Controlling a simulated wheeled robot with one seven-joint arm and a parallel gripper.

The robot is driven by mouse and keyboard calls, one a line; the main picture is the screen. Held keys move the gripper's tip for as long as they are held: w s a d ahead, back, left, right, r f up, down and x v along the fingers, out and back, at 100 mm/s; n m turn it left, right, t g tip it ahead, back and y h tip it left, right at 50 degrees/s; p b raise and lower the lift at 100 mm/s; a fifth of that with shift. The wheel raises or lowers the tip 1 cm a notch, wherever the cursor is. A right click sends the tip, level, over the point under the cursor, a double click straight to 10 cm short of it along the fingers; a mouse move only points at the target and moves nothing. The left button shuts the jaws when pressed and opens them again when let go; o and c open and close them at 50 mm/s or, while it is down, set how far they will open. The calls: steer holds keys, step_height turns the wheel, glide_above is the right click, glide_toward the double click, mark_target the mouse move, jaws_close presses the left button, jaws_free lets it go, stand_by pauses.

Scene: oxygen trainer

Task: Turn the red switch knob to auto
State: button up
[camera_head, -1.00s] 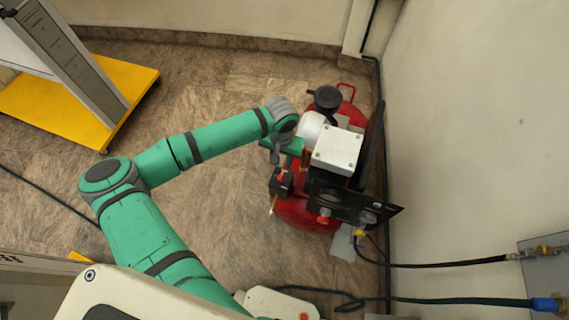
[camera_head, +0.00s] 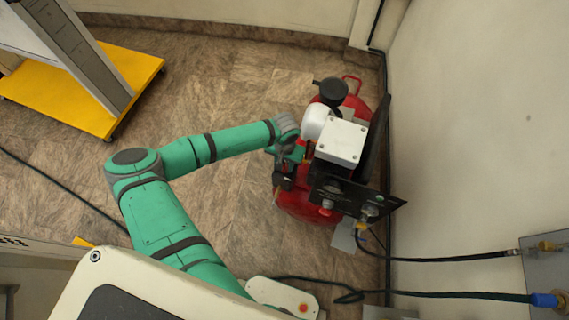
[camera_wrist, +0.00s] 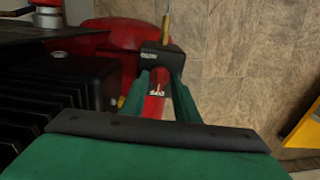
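The compressor's small black switch box (camera_head: 284,182) is at the left side of the red tank (camera_head: 302,208) in the head view. My gripper (camera_head: 290,157) is right against it and hides the red knob there. A red patch (camera_wrist: 153,107) with small white marks shows in that gap. I cannot tell whether it is the knob or the tank behind, or which way the knob points.
A white box (camera_head: 341,141) and a black panel (camera_head: 345,192) with gauges stand close right of my gripper. Black ribbed parts (camera_wrist: 55,100) fill the wrist view's left. The wall is at right. The floor (camera_head: 235,90) to the left is clear; a yellow-based cart (camera_head: 120,105) stands beyond.

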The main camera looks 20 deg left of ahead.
jaws_close()
steer(key=shift+w, duration=0.1)
steer(key=shift+w, duration=0.1)
